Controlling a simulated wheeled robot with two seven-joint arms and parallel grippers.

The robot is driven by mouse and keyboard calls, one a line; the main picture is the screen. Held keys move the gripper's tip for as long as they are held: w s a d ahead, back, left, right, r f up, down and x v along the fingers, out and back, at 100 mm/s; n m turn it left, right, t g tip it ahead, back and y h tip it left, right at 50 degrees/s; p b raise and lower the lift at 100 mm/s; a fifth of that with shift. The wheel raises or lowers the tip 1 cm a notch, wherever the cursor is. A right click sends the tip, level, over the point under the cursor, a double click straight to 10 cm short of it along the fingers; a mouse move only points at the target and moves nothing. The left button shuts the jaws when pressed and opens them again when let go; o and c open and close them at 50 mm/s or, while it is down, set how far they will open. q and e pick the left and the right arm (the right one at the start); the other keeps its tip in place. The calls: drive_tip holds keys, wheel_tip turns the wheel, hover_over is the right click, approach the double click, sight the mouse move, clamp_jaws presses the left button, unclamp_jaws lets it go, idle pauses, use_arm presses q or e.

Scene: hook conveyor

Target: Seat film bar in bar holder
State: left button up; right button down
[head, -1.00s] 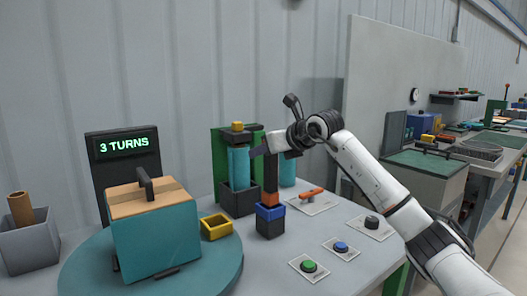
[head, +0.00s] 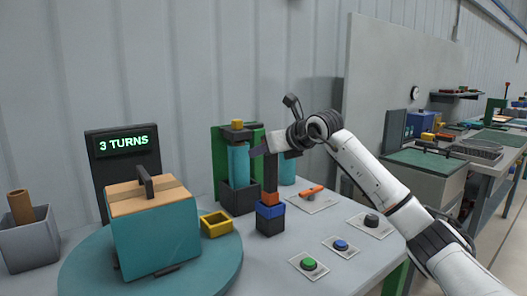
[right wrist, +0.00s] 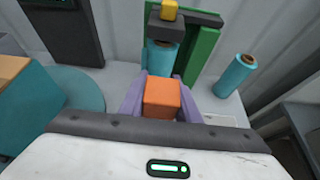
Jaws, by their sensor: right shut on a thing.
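The orange bar (head: 271,198), which I take as the film bar, stands upright at the mouth of a dark holder (head: 270,227) with a blue rim (head: 270,211). Its lower end is hidden by the rim, so I cannot tell how deep it sits. My right gripper (head: 271,180) points down from above and is shut on the bar. In the right wrist view the orange bar (right wrist: 162,98) shows its square top between the two fingers (right wrist: 158,97). The holder is hidden there. My left gripper is not in view.
Behind stands a green frame (head: 218,150) with a teal roll (head: 238,165). A turntable (head: 215,265) with a teal box (head: 155,245) and an open yellow box (head: 215,226) are left. Green (head: 309,265) and blue (head: 341,245) buttons are at front right.

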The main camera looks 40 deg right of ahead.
sight(275, 157)
drive_tip(key=shift+f+b, duration=1.05)
drive_tip(key=shift+f, duration=0.4)
drive_tip(key=c, duration=1.3)
unclamp_jaws()
drive_tip(key=shift+o, duration=0.2)
drive_tip(key=b+v, duration=0.2)
drive_tip(key=v, duration=0.7)
drive_tip(key=shift+s+r, duration=0.15)
drive_tip(key=shift+s, duration=0.2)
drive_tip(key=shift+s+r, duration=0.1)
drive_tip(key=shift+s, duration=0.1)
drive_tip(key=shift+s, duration=0.1)
